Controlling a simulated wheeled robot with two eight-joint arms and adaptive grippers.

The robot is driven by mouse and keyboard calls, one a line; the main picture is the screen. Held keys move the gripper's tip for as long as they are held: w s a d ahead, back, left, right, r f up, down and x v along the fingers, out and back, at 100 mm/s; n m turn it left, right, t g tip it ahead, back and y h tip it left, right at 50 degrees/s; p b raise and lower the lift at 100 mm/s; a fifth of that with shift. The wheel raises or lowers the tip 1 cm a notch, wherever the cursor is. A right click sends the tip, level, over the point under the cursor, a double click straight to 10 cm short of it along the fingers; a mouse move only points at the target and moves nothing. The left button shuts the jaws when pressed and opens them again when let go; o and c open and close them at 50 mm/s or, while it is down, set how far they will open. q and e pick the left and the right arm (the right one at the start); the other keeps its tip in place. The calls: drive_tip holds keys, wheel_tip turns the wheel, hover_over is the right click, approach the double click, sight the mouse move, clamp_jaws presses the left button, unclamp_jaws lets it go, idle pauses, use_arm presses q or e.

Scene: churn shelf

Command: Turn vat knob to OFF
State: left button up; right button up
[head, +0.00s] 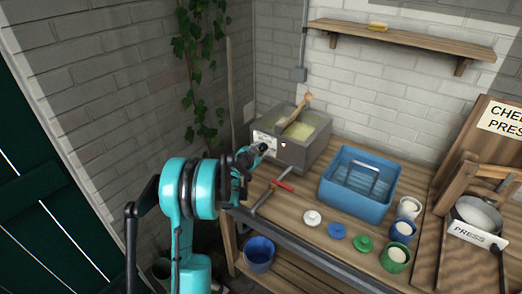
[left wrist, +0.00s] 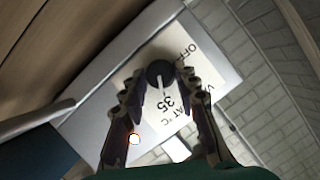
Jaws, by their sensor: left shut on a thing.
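The grey vat (head: 318,145) stands on the left end of the workbench, with pale yellow contents and a wooden paddle (head: 297,114) in it. Its front bears a white label plate (head: 265,141). In the left wrist view the label plate (left wrist: 112,112) carries OFF, 35 and VAT °C lettering. The dark round vat knob (left wrist: 159,70) sits on it, its white pointer towards the 35 and away from OFF. My left gripper (head: 262,148) is at the vat's front; in the left wrist view its fingers (left wrist: 160,82) are shut on the knob from both sides. My right gripper is out of view.
A blue basin (head: 339,199) stands right of the vat. A red-handled tool (head: 283,185), several coloured lids and cups lie in front. A cheese press (head: 470,232) stands at the right. A blue bucket (head: 259,252) is below the bench; a dark green door (head: 45,200) is left.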

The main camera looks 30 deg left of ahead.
use_arm(q)
drive_tip(key=shift+a+r+n+h, duration=0.1)
drive_tip(key=shift+a+n+h, duration=0.05)
drive_tip(key=shift+n+h, duration=0.75)
drive_tip(key=shift+a+n+h+p, duration=0.15)
drive_tip(key=shift+n+h+p, duration=0.25)
drive_tip(key=shift+n, duration=0.6)
drive_tip(key=n+h, duration=0.1)
drive_tip(key=n, duration=0.1)
drive_tip(key=n+h, duration=0.1)
drive_tip(key=shift+a+n+h+b, duration=0.2)
drive_tip(key=shift+n+h+b, duration=0.2)
drive_tip(key=shift+a+f+n+h+b, duration=0.1)
drive_tip(key=shift+f+n+h+b, duration=0.2)
drive_tip(key=shift+n+h, duration=0.45)
drive_tip(key=n+h+b, duration=0.1)
drive_tip(key=n, duration=0.2)
drive_tip(key=shift+t, duration=0.3)
drive_tip(key=n, duration=0.1)
drive_tip(key=n+t+h+b, duration=0.1)
drive_tip(key=n, duration=0.1)
drive_tip(key=n+h+b, duration=0.1)
drive_tip(key=n, duration=0.1)
drive_tip(key=shift+a+f, duration=0.1)
drive_tip(key=shift+f, duration=0.15)
drive_tip(key=shift+n+t, duration=0.25)
drive_tip(key=shift+t, duration=0.05)
